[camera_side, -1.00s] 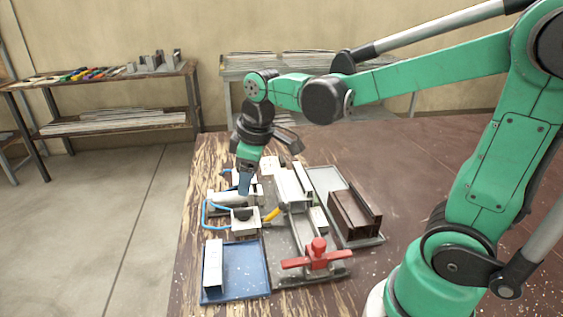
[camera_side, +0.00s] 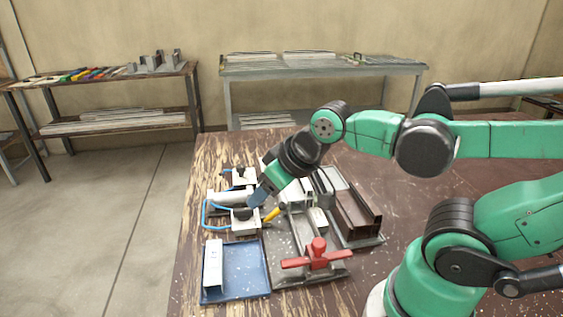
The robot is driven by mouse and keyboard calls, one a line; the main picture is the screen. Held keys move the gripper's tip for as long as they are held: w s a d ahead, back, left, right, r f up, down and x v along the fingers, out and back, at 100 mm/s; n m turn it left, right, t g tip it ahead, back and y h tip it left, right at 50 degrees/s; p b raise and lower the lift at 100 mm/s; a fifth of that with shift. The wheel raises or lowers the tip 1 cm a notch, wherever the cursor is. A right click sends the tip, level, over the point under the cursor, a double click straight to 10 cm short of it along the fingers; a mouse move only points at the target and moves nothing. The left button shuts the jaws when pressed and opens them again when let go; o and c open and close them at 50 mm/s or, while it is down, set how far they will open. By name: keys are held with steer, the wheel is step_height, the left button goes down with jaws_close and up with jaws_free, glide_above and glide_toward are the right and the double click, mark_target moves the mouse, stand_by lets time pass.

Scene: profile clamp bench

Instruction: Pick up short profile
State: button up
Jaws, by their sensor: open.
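A short, light-grey profile (camera_side: 213,264) lies along the left side of the blue tray (camera_side: 246,270), at the front left of the bench. A dark brown channel profile (camera_side: 355,215) sits in a grey tray (camera_side: 368,241) on the right. Which one the task means is not certain. My gripper (camera_side: 258,197) is open and tilted down to the left, above the clamp units behind the blue tray. It is apart from both profiles. Its wrist hides part of the clamp fixture's middle.
A clamp fixture (camera_side: 285,268) with a red handle (camera_side: 317,256) stands between the trays. White clamp blocks (camera_side: 244,224) with a blue hose (camera_side: 204,216) and a yellow lever (camera_side: 273,213) stand left of it. The bench's right side is clear.

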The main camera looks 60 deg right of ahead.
stand_by(0.4)
steer(key=o, duration=0.8)
steer(key=m+g+h, duration=0.1)
steer(key=m+g, duration=0.5)
steer(key=m, duration=0.3)
glide_above(293, 184)
steer(key=f, duration=0.4)
steer(key=shift+s+a, duration=0.1)
steer(key=shift+a, duration=0.15)
steer(key=shift+w+d+f, duration=0.1)
steer(key=shift+d+f, duration=0.05)
steer(key=shift+f, duration=1.25)
steer(key=shift+w+d+f, duration=0.1)
steer(key=shift+d+f, duration=0.05)
steer(key=shift+f, duration=1.2)
